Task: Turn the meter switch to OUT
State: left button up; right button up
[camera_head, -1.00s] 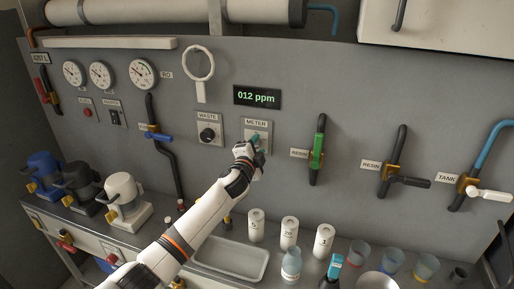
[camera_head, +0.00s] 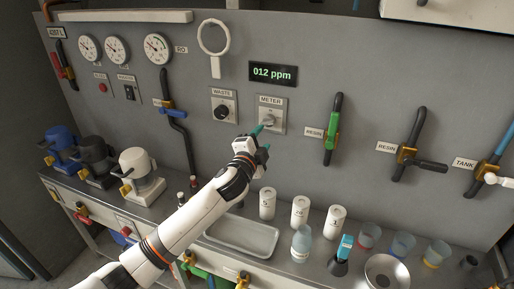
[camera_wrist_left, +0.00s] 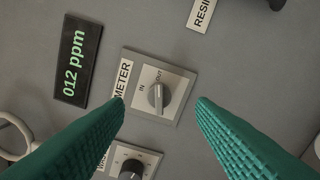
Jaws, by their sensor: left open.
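The meter switch (camera_head: 268,121) is a grey knob on a pale square plate labelled METER, under the 012 ppm display (camera_head: 273,73). In the left wrist view the knob (camera_wrist_left: 158,97) sits between IN and OUT labels. Its raised ridge runs roughly up and down there, with its upper end near OUT; I cannot tell for sure which end is the pointer. My left gripper (camera_head: 262,139) has teal fingers, which are open and empty. It is just below and in front of the switch in the head view. In the wrist view its fingers lie either side of the knob, apart from it.
The dark WASTE knob (camera_head: 222,111) is left of the switch. A green-handled valve (camera_head: 333,125) is to the right. White canisters (camera_head: 300,212), a bottle (camera_head: 301,243) and a tray (camera_head: 240,236) stand on the counter below. The panel around the switch is flat.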

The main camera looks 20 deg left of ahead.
pick_arm(q)
jog(key=s, duration=0.3)
jog(key=shift+a, duration=0.1)
dwell(0.3)
